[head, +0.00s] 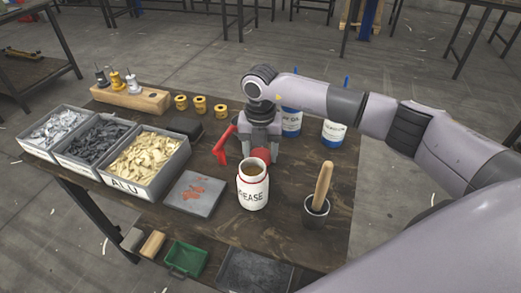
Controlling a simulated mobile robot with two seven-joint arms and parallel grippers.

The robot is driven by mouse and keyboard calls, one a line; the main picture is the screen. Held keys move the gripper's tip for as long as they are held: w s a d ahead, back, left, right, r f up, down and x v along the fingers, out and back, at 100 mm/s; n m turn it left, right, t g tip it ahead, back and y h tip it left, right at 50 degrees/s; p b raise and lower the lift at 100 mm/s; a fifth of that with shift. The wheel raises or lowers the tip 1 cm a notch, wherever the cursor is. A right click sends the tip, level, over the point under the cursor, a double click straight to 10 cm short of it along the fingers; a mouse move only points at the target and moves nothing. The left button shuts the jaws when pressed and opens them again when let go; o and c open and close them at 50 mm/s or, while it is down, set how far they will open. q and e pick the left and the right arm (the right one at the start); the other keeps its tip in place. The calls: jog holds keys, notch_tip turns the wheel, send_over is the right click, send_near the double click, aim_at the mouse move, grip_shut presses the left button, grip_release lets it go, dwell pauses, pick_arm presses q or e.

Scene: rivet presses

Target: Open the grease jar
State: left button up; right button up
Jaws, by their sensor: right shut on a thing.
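The grease jar (253,192) is white with red bands and stands upright on the dark wooden workbench. Its mouth is uncovered and brown grease shows inside. My right gripper (261,150) is just behind the jar, pointing down, shut on a red lid (261,156). The jar's rim partly overlaps the view of the lid, so whether the lid touches the bench cannot be told. My left gripper is not in view.
A red angled tool (221,146) stands left of my right gripper. A dark pot (316,215) with a wooden handle is right of the jar. A grey plate (194,194) lies left; labelled bins (148,181) stand farther left. Blue-and-white cans (333,133) stand behind.

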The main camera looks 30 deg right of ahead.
aim_at(260, 155)
jog(key=shift+f, duration=0.15)
jog(key=o, duration=1.2)
jog(key=shift+c, duration=0.2)
notch_tip(260, 155, up, 12)
jog(key=shift+r+b, duration=0.2)
jog(key=shift+b, duration=0.1)
jog(key=shift+s, duration=0.1)
